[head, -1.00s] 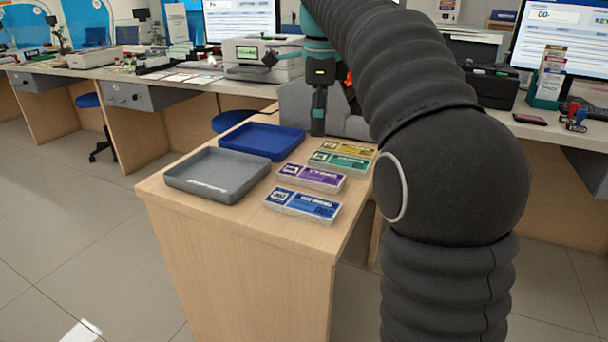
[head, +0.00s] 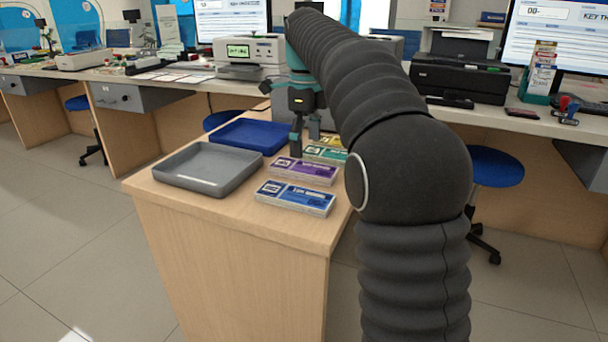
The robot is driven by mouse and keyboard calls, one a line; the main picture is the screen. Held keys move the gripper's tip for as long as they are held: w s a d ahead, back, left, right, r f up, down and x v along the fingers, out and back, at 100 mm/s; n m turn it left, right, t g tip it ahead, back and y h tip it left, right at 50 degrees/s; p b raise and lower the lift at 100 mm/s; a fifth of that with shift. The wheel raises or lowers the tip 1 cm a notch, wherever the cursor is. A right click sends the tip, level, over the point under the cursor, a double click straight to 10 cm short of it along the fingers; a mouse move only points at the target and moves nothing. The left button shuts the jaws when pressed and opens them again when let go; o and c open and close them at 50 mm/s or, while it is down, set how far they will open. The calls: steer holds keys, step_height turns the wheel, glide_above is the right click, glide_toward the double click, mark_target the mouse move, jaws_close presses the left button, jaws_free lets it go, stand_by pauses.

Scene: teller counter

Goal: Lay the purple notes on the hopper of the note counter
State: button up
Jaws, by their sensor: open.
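The purple notes (head: 302,171) lie flat as a banded bundle on the wooden side counter, between the blue notes (head: 295,198) in front and the green notes (head: 325,154) behind. My gripper (head: 305,143) points down over the back of the row. It is open and empty, with one dark fingertip just behind the purple notes in the picture. I cannot tell its exact height. A white machine with a green display (head: 250,52), which looks like the note counter, stands on the long desk at the back. Its hopper is not clear to see.
A grey tray (head: 207,190) and a blue tray (head: 248,150) stand left of the notes. Yellow notes (head: 330,141) lie at the back, partly hidden by my arm. A black printer (head: 458,78) stands on the back desk, and a blue stool (head: 495,166) is at right.

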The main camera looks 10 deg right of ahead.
mark_target(304, 167)
steer(key=shift+w+a+f+b, duration=0.1)
steer(key=shift+f+b, duration=0.25)
steer(key=shift+f, duration=0.95)
steer(key=shift+w+a+f+b, duration=0.1)
steer(key=shift+f+b, duration=0.25)
steer(key=shift+f, duration=0.95)
steer(key=c, duration=1.4)
steer(key=shift+r, duration=0.15)
